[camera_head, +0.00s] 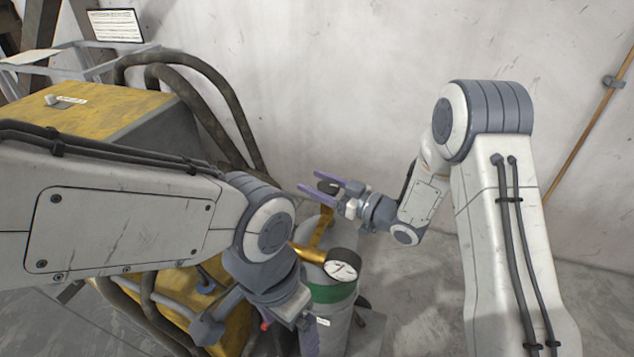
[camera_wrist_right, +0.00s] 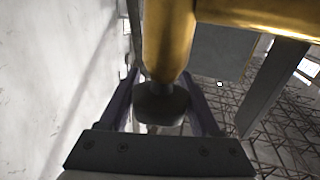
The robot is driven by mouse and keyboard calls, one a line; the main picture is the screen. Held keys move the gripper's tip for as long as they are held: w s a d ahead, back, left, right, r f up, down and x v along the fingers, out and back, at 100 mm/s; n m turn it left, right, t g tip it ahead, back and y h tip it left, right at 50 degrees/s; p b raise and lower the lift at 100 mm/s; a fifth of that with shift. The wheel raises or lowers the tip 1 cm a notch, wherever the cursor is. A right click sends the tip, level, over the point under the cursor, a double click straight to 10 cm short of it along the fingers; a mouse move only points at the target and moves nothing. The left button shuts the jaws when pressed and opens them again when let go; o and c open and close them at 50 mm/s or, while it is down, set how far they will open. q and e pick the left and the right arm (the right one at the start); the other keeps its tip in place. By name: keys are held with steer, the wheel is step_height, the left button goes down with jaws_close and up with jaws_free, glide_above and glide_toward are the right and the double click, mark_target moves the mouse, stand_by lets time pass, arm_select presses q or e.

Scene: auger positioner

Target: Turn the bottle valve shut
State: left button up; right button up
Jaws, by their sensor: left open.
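The gas bottle (camera_head: 333,312) is a grey cylinder with a green band, standing upright at lower centre in the head view. Its brass valve (camera_head: 322,238) rises from the top and ends in a dark knob (camera_head: 327,187). In the right wrist view the knob (camera_wrist_right: 162,104) sits under the brass stem (camera_wrist_right: 168,45). My right gripper (camera_head: 307,181) has its purple fingers on either side of the knob; whether they press on it is unclear. My left gripper (camera_head: 308,336) is open, low in front of the bottle, partly cut off by the frame edge.
A round pressure gauge (camera_head: 343,264) sticks out beside the valve. A yellow machine (camera_head: 105,118) with thick dark hoses (camera_head: 215,80) stands at the left. A pale wall (camera_head: 330,60) is behind.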

steer(key=c, duration=0.7)
steer(key=m+t+h+b, duration=0.2)
steer(key=shift+w+f+t, duration=0.15)
steer(key=shift+w+t, duration=0.05)
steer(key=shift+t, duration=0.2)
steer(key=shift+w+d+m+t+h+b, duration=0.15)
steer(key=shift+d+m+t+h+b, duration=0.05)
steer(key=shift+m+t+h+b, duration=0.65)
steer(key=shift+w+d+r+m+t+h+b, duration=0.1)
steer(key=shift+d+r+m+t+h+b, duration=0.1)
steer(key=shift+m+t+h+b, duration=0.35)
steer(key=o, duration=1.4)
steer(key=shift+c, duration=0.2)
